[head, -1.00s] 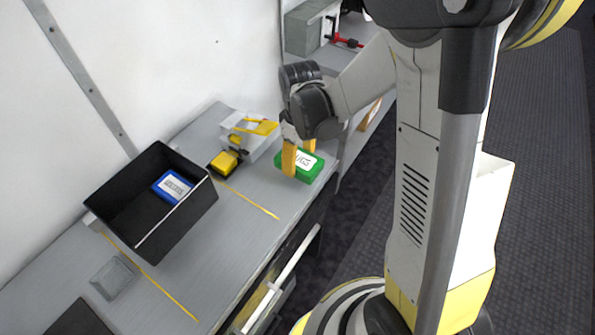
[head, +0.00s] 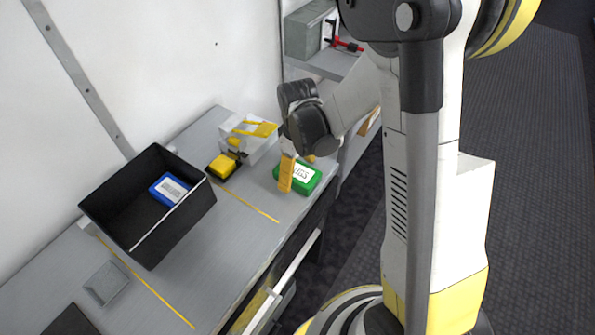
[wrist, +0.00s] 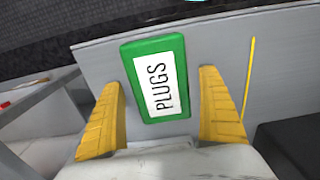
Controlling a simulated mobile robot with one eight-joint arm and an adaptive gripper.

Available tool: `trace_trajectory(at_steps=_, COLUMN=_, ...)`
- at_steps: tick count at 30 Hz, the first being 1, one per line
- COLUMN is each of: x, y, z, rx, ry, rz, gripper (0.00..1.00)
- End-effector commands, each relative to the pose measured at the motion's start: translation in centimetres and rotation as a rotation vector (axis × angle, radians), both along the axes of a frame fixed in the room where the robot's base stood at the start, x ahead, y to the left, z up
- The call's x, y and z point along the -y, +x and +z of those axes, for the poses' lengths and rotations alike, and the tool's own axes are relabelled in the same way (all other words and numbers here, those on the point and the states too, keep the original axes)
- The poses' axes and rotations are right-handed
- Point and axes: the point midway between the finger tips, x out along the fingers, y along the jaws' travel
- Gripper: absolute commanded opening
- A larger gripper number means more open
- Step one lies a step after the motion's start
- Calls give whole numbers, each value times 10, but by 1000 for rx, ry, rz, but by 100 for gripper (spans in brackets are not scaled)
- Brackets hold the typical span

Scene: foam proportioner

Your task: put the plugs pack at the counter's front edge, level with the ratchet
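The plugs pack (head: 304,180) is a green box with a white label, lying on the grey counter (head: 215,240) close to its front edge. In the wrist view the pack (wrist: 160,78) reads PLUGS and lies between the fingers, with grey surface showing on both sides of it. My gripper (head: 298,172) is open, its yellow fingers astride the pack; it also shows in the wrist view (wrist: 160,80). One finger hides part of the pack in the head view. I cannot tell for certain which thing is the ratchet.
A black bin (head: 140,235) holding a blue pack (head: 169,189) stands left on the counter. A yellow and black item (head: 222,166) and a white-and-yellow item (head: 250,138) lie behind the pack. A red tool (head: 347,45) is at the back. An open drawer (head: 290,265) juts out below.

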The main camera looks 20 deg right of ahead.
Motion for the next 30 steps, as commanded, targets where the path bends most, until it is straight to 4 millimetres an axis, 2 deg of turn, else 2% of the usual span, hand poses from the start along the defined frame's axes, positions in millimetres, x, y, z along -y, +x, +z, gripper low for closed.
trace_trajectory(at_steps=5, x=0, y=0, z=1, rx=0, ry=0, rz=0, gripper=89)
trace_trajectory(at_steps=8, x=0, y=0, z=9, rx=0, ry=0, rz=0, gripper=89)
trace_trajectory(at_steps=21, x=0, y=0, z=102, rx=0, ry=0, rz=0, gripper=89)
trace_trajectory(at_steps=30, x=0, y=-6, z=136, rx=28, ry=1, rz=-28, gripper=89)
